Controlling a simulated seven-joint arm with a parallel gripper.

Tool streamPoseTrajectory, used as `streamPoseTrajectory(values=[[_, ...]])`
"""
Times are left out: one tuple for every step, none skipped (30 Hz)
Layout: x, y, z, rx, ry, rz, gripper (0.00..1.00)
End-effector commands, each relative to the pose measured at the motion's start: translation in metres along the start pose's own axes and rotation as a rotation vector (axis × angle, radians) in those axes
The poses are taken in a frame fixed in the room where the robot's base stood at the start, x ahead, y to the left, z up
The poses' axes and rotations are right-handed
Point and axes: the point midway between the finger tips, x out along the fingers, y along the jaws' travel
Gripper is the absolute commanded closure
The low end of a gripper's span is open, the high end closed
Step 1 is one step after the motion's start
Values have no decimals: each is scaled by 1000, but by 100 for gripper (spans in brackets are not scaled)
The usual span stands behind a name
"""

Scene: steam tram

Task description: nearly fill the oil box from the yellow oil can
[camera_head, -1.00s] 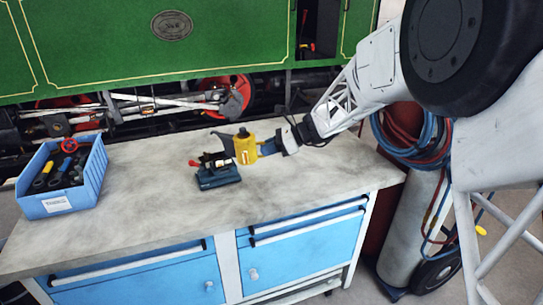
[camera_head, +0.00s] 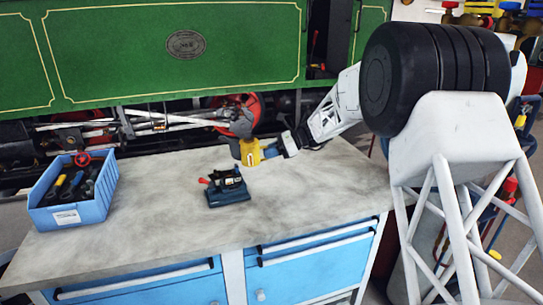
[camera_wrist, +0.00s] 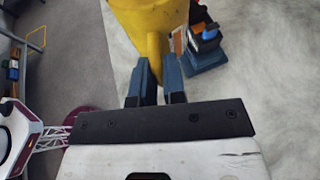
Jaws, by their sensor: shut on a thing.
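The yellow oil can (camera_head: 249,153) is held above the bench, behind and slightly right of the oil box in the head view. Its grey spout and top show above the yellow body; I cannot tell how far it tilts. My gripper (camera_head: 268,150) is shut on its handle from the right. In the wrist view my gripper's blue-grey fingers (camera_wrist: 156,82) close around the handle of the can (camera_wrist: 150,15). The oil box (camera_head: 228,191), a dark blue-based fitting with a red lever, stands on the bench, apart from the can. It also shows in the wrist view (camera_wrist: 204,58). Its oil level is not visible.
A blue bin (camera_head: 84,212) with dark tools and a red-handled part stands at the bench's left. The green locomotive (camera_head: 110,55) with its rods runs behind the bench (camera_head: 160,215). The bench top is clear around the oil box. Hoses stand at the right.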

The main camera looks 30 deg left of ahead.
Motion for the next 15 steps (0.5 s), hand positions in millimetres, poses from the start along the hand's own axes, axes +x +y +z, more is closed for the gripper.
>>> streamPoseTrajectory(values=[[1,-6,-1,-3,-2,6,100],[2,-10,-2,-4,-3,9,100],[2,-14,-2,-7,-5,14,100],[2,-17,-3,-9,-6,18,100],[3,-20,-4,-10,-7,23,100],[4,-23,-5,-12,-9,28,100],[4,-26,-5,-13,-10,32,100],[4,-29,-6,-15,-11,36,100],[5,-33,-7,-17,-12,41,100],[5,-36,-8,-19,-13,45,100],[6,-39,-9,-21,-15,49,100],[6,-43,-9,-24,-16,55,100],[7,-45,-10,-25,-17,59,100],[7,-48,-12,-26,-19,63,100],[8,-52,-13,-28,-20,68,100]])
